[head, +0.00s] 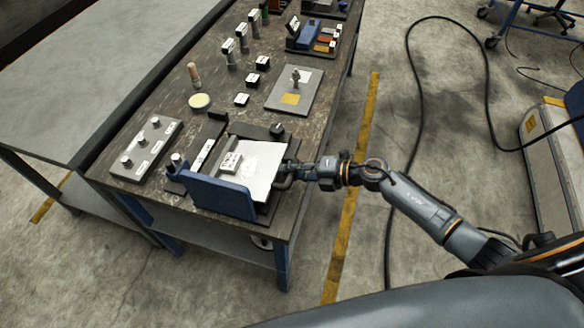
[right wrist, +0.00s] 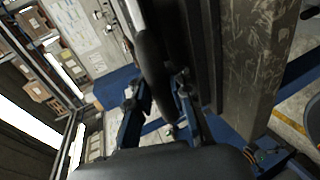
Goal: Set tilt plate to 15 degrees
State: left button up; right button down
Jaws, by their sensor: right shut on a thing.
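The tilt plate (head: 262,168) is a pale, flat plate on a dark fixture near the table's front corner, with a blue panel (head: 218,194) along its near side. My right gripper (head: 281,176) is at the plate's right edge. In the right wrist view its fingers (right wrist: 158,100) are on either side of a dark bar-like edge (right wrist: 150,50), and it is shut on it. The exact contact is partly hidden. My left gripper is not in view.
A grey block with several knobs (head: 145,149) stands left of the fixture. Behind are a round cream disc (head: 199,102), small labelled blocks (head: 241,99) and a grey plate with a post (head: 286,96).

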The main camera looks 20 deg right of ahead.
jog(key=shift+w+r, duration=0.1)
jog(key=shift+r, duration=0.35)
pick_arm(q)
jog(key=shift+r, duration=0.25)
pick_arm(e)
jog(key=shift+d, duration=0.1)
jog(key=c, duration=1.5)
grip_release()
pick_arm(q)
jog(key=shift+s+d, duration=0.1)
pick_arm(e)
jog(key=shift+s+d, duration=0.1)
jog(key=shift+s, duration=0.1)
jog(key=shift+d, duration=0.1)
jog(key=v, duration=1.2)
jog(key=shift+f, duration=0.1)
